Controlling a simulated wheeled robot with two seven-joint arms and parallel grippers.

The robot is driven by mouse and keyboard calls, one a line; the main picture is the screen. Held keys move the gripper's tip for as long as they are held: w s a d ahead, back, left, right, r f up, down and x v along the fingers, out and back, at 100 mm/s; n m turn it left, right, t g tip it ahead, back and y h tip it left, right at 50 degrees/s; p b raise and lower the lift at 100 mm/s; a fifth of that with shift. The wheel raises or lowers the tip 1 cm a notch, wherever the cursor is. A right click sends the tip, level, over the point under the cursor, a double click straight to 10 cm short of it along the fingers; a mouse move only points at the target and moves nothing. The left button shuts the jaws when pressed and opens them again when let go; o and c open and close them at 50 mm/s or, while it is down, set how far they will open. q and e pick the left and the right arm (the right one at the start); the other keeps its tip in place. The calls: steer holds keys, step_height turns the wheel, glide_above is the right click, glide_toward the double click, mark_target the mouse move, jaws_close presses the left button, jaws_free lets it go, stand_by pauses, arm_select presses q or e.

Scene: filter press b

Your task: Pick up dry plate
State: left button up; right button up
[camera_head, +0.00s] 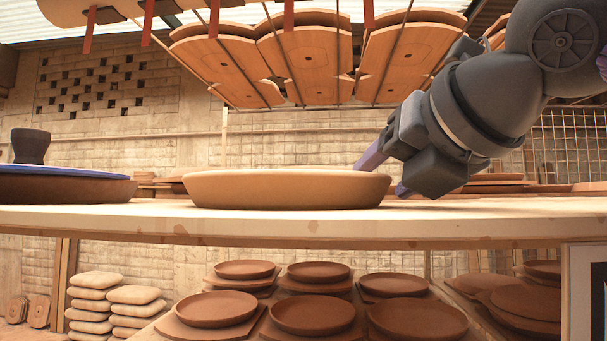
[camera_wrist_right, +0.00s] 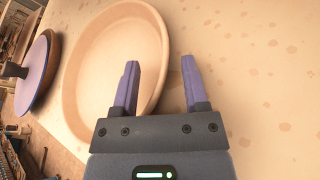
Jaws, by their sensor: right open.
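The dry plate (camera_head: 288,189) is a pale tan round dish with a raised rim. It sits flat on the wooden table, a little left of centre in the head view. In the right wrist view the plate (camera_wrist_right: 110,60) shows from above, empty inside. My right gripper (camera_head: 385,180) comes in from the right at the plate's right side. It is open, with its purple fingers (camera_wrist_right: 160,80) apart. In the wrist view one finger overlaps the plate's rim and the other is outside it over bare table; contact cannot be told. My left gripper is not in view.
The wooden table (camera_head: 300,228) has clear space around the plate. A dark stack with a blue disc (camera_head: 60,188) stands at the left. Brown plates (camera_head: 312,312) sit on boards on a lower shelf. Brown moulds (camera_head: 317,62) hang overhead.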

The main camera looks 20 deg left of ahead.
steer(key=shift+w+a+f, duration=0.2)
steer(key=shift+w+a, duration=0.15)
steer(key=shift+s+d, duration=0.1)
steer(key=shift+s, duration=0.05)
steer(key=shift+c, duration=0.7)
jaws_close()
stand_by(0.3)
